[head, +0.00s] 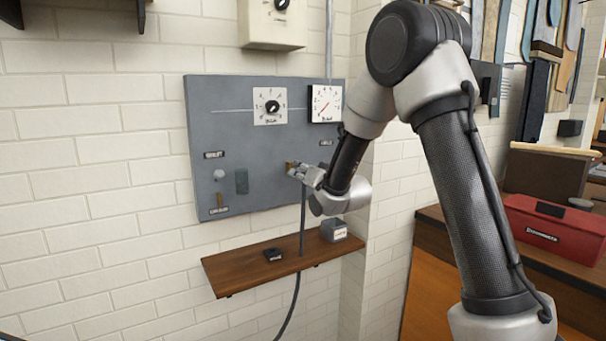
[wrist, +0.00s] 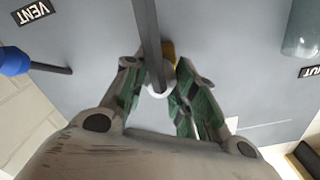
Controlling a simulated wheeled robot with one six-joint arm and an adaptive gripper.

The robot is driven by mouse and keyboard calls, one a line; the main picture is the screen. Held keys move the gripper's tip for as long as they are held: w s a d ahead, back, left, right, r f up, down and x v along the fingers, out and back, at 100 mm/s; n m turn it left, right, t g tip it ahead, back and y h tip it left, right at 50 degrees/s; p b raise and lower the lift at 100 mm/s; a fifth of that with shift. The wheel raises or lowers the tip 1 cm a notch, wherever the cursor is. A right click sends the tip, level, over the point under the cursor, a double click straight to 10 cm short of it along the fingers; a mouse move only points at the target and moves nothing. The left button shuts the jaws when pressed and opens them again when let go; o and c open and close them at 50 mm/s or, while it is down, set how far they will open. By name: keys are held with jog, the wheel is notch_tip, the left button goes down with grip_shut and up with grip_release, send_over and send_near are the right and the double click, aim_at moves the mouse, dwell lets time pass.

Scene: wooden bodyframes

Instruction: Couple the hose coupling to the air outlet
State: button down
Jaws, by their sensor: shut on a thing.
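My gripper (head: 297,173) is at the grey wall panel (head: 262,200), right of its centre. It is shut on the hose coupling, whose pale rounded end (wrist: 158,92) shows between the fingers in the wrist view, where my gripper (wrist: 160,98) fills the lower middle. The grey hose (head: 303,217) hangs from it past the shelf; in the wrist view the hose (wrist: 147,30) runs to the top edge. A brass fitting, seemingly the air outlet (head: 289,165), shows at the panel beside the fingertips, and behind the hose in the wrist view (wrist: 169,50). I cannot tell whether coupling and outlet touch.
A wooden shelf (head: 235,268) below the panel carries a small dark block (head: 273,254) and a grey box (head: 333,231). A blue knob (wrist: 14,61) is left in the wrist view.

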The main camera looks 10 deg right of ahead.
jog(key=c, duration=1.1)
grip_release()
jog(key=v, duration=1.2)
